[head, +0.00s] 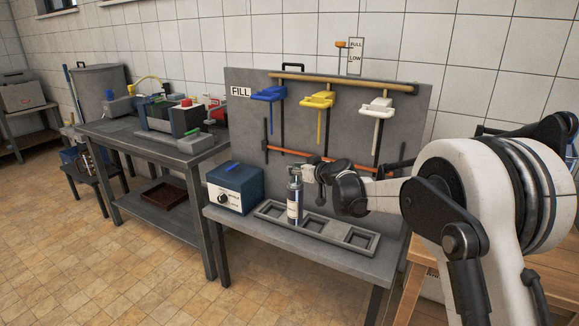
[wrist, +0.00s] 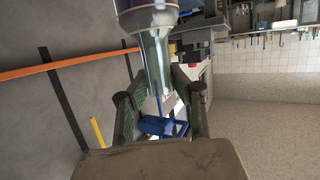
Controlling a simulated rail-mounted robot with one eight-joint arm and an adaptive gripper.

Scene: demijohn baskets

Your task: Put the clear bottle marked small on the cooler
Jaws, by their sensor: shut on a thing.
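A bottle (head: 293,210) with a clear upper part and a pale label stands upright over the left end of the grey tray in the head view. I cannot read its marking, or tell whether its base touches the tray. My gripper (head: 297,173) is shut around the bottle's neck from the right side. In the wrist view, my gripper's fingers (wrist: 160,88) lie on both sides of the clear neck (wrist: 153,52), and the bottle's lower body is cut off by the top edge. No thing is plainly labelled as the cooler.
The tray (head: 343,247) has square recesses and lies on the grey bench. A blue box with a dial (head: 235,188) stands left of the bottle. Blue, yellow and white taps (head: 318,102) hang on the panel behind. A second table (head: 160,145) at left holds several devices.

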